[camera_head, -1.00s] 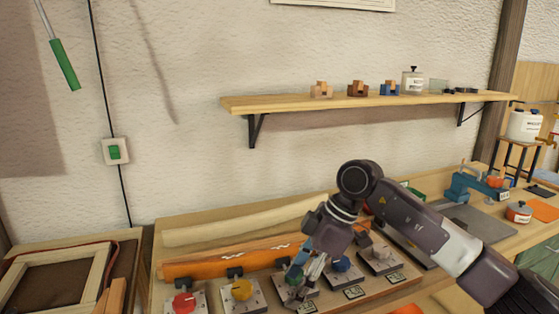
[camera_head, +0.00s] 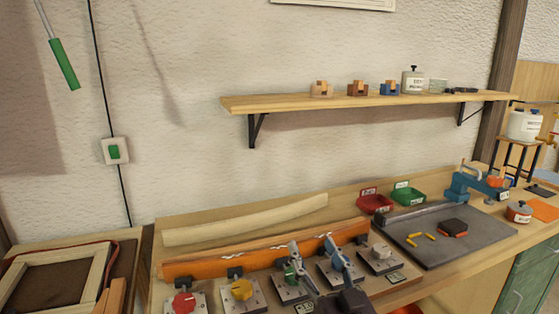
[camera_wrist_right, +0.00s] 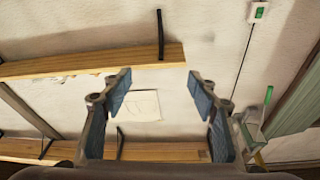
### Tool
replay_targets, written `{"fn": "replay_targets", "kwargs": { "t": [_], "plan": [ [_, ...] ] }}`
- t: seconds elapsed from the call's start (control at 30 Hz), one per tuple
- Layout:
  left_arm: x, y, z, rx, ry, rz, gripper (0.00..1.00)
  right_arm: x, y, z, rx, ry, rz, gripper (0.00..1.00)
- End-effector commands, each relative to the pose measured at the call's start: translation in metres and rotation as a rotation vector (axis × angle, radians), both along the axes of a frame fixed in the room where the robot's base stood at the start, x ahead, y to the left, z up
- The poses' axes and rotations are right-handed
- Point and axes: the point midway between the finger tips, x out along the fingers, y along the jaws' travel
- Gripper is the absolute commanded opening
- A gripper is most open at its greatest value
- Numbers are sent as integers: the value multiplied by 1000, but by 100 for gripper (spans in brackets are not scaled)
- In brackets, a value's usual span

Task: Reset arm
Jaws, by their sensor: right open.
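My right gripper (camera_head: 315,247) is at the bottom middle of the head view, its two fingers spread and pointing up. It stands in front of the row of knobs and partly covers the green knob (camera_head: 290,274) and the blue knob's plate. In the right wrist view the gripper (camera_wrist_right: 160,82) is open, with nothing between its blue-padded fingers and the wall behind. My left gripper is not in view.
An orange lath (camera_head: 215,261) and a pale bent lath (camera_head: 245,221) lie behind a red knob (camera_head: 184,303), a yellow knob (camera_head: 241,289) and others. A grey tray (camera_head: 465,247) is at right. A wall shelf (camera_head: 300,104) hangs above.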

Motion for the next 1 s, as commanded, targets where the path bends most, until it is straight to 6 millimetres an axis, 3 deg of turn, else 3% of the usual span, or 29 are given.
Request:
{"fn": "replay_targets", "kwargs": {
  "t": [0.03, 0.17, 0.3, 0.4, 0.6, 0.87, 1.0],
  "plan": [
    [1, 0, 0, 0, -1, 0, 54, -6, -22, -34, -10, 108, -71, 54],
    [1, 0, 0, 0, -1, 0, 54, -36, -69, -117, -85, 385, -204, 54],
    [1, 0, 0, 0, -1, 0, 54, -95, -104, -200, -192, 689, -260, 54],
    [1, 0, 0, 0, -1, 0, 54, -146, -118, -245, -270, 887, -250, 54],
    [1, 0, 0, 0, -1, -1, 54, -233, -129, -295, -388, 1165, -172, 54],
    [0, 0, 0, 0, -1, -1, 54, -327, -132, -322, -499, 1411, -31, 54],
    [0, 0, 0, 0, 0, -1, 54, -322, -131, -356, -509, 1434, -20, 54]
  ]
}}
